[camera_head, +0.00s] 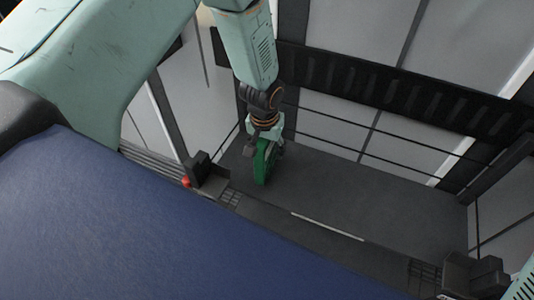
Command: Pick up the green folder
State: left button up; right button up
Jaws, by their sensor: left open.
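The green folder (262,165) stands upright, edge-on to me, on the dark grey floor (340,200) in the middle of the view. My left arm reaches down from above, and my left gripper (264,148) is at the top of the folder, with its fingers around or beside the upper part. The gripper is open. It hides the top of the folder, and I cannot tell whether the fingers touch it. My right gripper is not in view.
A large blue surface (130,230) fills the lower left. Floor right of the folder is clear.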

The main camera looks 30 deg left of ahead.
pick_arm(q)
jog(key=shift+w+a+f, duration=0.1)
jog(key=shift+a+f, duration=0.1)
jog(key=shift+a, duration=0.05)
jog(key=shift+d, duration=0.2)
jog(key=shift+a+f, duration=0.15)
jog(key=c, duration=0.6)
grip_shut()
